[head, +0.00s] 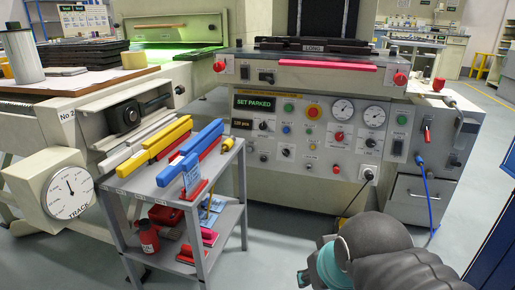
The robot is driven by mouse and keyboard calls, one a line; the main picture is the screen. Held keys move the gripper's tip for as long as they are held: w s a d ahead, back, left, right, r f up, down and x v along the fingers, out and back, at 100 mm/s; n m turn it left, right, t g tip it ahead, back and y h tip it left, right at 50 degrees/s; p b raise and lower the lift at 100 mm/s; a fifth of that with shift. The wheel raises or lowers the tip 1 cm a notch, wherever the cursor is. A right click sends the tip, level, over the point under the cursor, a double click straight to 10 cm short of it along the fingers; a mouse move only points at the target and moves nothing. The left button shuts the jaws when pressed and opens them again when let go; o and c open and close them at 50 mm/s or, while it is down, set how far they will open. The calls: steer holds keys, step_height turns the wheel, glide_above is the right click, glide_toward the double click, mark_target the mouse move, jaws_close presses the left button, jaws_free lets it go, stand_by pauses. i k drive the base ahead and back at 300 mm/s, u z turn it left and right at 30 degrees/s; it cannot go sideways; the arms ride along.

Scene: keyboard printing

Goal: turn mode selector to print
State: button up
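The cream control panel (325,155) stands in the middle of the head view. Its lit display (254,103) reads "SET PARKED". Several small black rotary knobs are on the panel: one below the display (263,126), one lower down (286,152) and one under the right gauge (370,142). Their labels are too small to read, so I cannot tell which is the mode selector or where it points. My arm shows at the bottom right, in front of and below the panel. My gripper is not in view, and nothing is seen touching the knobs.
A grey metal cart (185,190) with yellow, blue and red squeegee-like tools stands left of the panel. A blue cable (430,195) hangs at right. Floor before the panel looks clear.

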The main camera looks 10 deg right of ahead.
mark_target(285, 152)
steer(key=z, duration=0.2)
steer(key=i, duration=0.95)
steer(key=z, duration=0.55)
